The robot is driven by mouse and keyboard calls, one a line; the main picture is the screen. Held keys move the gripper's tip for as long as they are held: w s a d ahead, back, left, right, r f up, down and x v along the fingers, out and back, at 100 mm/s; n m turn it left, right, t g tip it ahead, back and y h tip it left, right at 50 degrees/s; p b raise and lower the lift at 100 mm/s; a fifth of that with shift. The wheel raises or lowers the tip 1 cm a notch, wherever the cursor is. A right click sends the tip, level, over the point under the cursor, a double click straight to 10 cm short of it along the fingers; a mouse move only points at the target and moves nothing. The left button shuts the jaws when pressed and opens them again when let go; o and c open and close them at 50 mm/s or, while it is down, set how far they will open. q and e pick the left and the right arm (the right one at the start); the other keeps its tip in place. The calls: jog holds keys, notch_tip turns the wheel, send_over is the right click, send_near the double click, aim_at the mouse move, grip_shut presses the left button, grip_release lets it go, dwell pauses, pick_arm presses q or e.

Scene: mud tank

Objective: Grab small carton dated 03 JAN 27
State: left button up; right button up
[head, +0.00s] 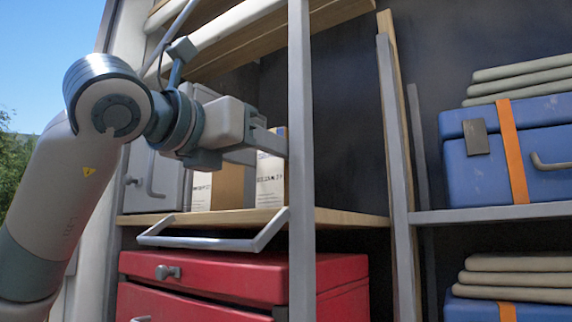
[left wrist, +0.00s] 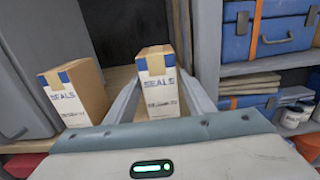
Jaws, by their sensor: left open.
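Two small brown cartons with white SEALS labels and blue tape stand upright on a wooden shelf (head: 345,218). The left carton (head: 232,186) also shows in the left wrist view (left wrist: 92,92), outside my fingers. The right carton (head: 270,182) shows in the left wrist view (left wrist: 159,92) between the two fingers. Each has a printed date line too blurred to read surely. My left gripper (head: 270,146) is open at the right carton's upper part, a finger on each side. I cannot tell whether they touch it. My right gripper is not in view.
A grey upright post (head: 301,150) stands just right of the right carton. A grey cabinet (head: 155,170) is left of the cartons. A red drawer box (head: 215,278) sits below the shelf. Blue cases (head: 540,170) with folded cloths fill the right shelves.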

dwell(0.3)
pick_arm(q)
jog(key=shift+p+x, duration=1.15)
jog(key=shift+p, duration=0.05)
jog(key=shift+p+x, duration=0.65)
jog(key=shift+x, duration=0.25)
jog(key=shift+w+d+f, duration=0.3)
jog(key=shift+w, duration=0.2)
jog(key=shift+c, duration=0.5)
jog(key=c, duration=0.7)
jog(key=shift+r, duration=0.15)
